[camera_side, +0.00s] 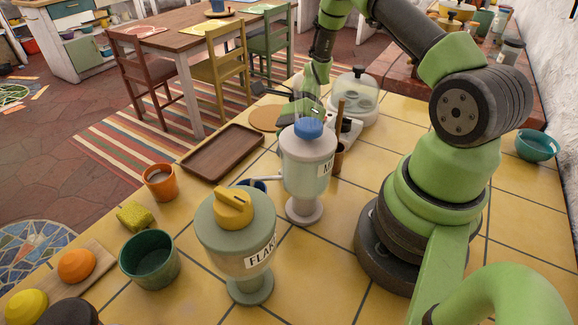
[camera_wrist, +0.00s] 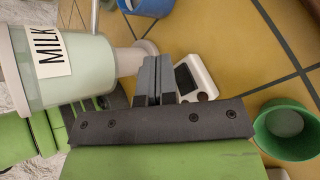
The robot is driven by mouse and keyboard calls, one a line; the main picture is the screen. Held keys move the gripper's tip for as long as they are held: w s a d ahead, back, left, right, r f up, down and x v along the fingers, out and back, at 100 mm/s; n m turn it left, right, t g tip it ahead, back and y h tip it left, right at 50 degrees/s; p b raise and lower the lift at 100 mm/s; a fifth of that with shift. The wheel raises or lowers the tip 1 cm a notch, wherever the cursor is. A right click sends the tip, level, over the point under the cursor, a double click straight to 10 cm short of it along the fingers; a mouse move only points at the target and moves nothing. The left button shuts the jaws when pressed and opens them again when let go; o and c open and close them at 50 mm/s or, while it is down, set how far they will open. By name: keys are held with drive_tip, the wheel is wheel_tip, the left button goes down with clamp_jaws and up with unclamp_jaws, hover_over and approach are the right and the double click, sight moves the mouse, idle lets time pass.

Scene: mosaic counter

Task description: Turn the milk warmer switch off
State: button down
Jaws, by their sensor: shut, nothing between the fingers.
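The wrist view shows a small white unit (camera_wrist: 207,77) with a dark switch panel (camera_wrist: 185,79) and a small reddish dot, which looks like the milk warmer. Which way the switch is set cannot be told. My gripper (camera_wrist: 155,72) is shut and empty, its fingertips close to the left of the panel in that picture; contact is unclear. In the side view my gripper (camera_side: 302,108) is behind the milk dispenser's blue cap and partly hidden. A white unit (camera_side: 347,131) shows partly behind the dispenser to its right.
The milk dispenser (camera_side: 308,165) stands close to my gripper and fills the left of the wrist view (camera_wrist: 85,75). A flakes dispenser (camera_side: 235,235) is in front. A glass dome (camera_side: 355,95) stands behind. A green bowl (camera_wrist: 268,127) sits at right in the wrist view.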

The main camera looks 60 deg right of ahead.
drive_tip(key=shift+d+r, duration=0.15)
drive_tip(key=shift+r, duration=1.1)
drive_tip(key=shift+d+r, duration=0.15)
drive_tip(key=shift+r, duration=1.1)
drive_tip(key=shift+r, duration=0.35)
drive_tip(key=s+a+r+n+t+h, duration=0.1)
drive_tip(key=s+a+r+n+h, duration=0.15)
drive_tip(key=r+n, duration=0.4)
drive_tip(key=s+a+r+n+t+h, duration=0.1)
drive_tip(key=a+r+n+h, duration=0.1)
drive_tip(key=r+n+h, duration=0.4)
drive_tip(key=s+a+r+n+t, duration=0.3)
drive_tip(key=s+r+n+t, duration=0.3)
drive_tip(key=s+r+n, duration=0.2)
drive_tip(key=shift+s+a+n, duration=0.15)
drive_tip(key=shift+s+n, duration=0.05)
drive_tip(key=shift+n, duration=0.45)
